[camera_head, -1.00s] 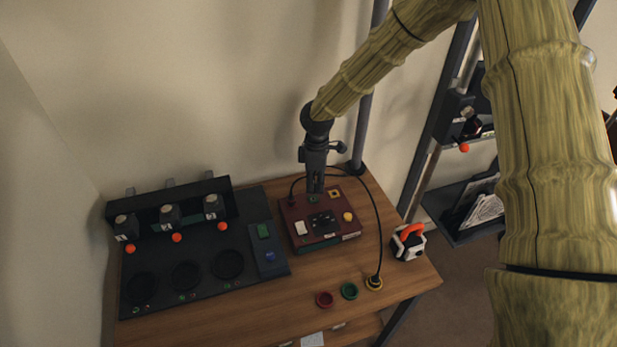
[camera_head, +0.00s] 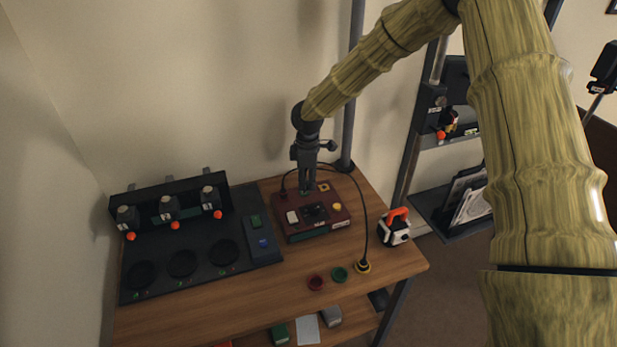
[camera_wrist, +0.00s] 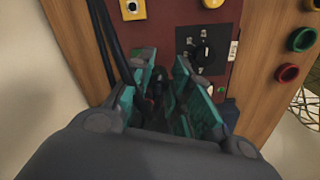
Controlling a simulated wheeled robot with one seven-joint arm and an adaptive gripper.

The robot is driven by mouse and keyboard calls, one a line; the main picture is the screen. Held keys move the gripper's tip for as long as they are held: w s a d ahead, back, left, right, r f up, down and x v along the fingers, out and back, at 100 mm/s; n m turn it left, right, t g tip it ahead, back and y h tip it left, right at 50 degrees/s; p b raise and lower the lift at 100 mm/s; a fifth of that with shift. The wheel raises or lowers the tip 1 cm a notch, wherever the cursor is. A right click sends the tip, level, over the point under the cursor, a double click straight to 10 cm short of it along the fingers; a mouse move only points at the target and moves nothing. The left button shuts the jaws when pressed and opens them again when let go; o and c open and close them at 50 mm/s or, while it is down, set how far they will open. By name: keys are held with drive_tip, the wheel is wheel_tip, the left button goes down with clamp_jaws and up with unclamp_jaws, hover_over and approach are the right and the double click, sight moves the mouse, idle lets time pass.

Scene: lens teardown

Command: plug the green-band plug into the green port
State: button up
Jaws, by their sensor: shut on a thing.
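The dark red box (camera_head: 318,229) stands at the back of the wooden table and fills the upper middle of the wrist view (camera_wrist: 182,18). My gripper (camera_head: 307,189) points down at the box's back edge. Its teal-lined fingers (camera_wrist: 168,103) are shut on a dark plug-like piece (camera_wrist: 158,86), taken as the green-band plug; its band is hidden. A little green, the green port or the band, shows at the fingertips in the head view. The fingers hide most of the port, so I cannot tell whether the plug is inside it. A yellow port (camera_head: 324,187) lies right of the fingers.
A black cable (camera_head: 365,222) arches behind my gripper to a yellow ring (camera_head: 362,267) on the table. Red (camera_head: 316,282) and green (camera_head: 339,273) rings sit beside it. A white-and-orange device (camera_head: 394,230) stands right. A dark rack (camera_head: 175,205) is left.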

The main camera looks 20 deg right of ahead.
drive_tip(key=shift+g, duration=0.3)
drive_tip(key=w+f, duration=0.1)
drive_tip(key=w, duration=0.1)
drive_tip(key=w+f, duration=0.2)
drive_tip(key=shift+w+d+f, duration=0.1)
drive_tip(key=shift+w+f, duration=0.1)
drive_tip(key=shift+f, duration=0.1)
drive_tip(key=shift+s+d+r, duration=0.1)
drive_tip(key=shift+s+r, duration=0.45)
drive_tip(key=shift+s, duration=0.25)
drive_tip(key=shift+s+d+r, duration=0.1)
drive_tip(key=shift+s+r, duration=0.4)
drive_tip(key=shift+s, duration=0.25)
drive_tip(key=shift+w+a+f, duration=0.1)
drive_tip(key=shift+w+f, duration=0.55)
drive_tip(key=shift+f, duration=0.2)
drive_tip(key=shift+s+r, duration=0.45)
drive_tip(key=shift+s, duration=0.2)
drive_tip(key=shift+w+f, duration=0.3)
drive_tip(key=shift+s+r, duration=0.15)
drive_tip(key=shift+s, duration=0.05)
drive_tip(key=shift+w+p, duration=0.65)
drive_tip(key=shift+w, duration=0.05)
drive_tip(key=shift+f, duration=0.65)
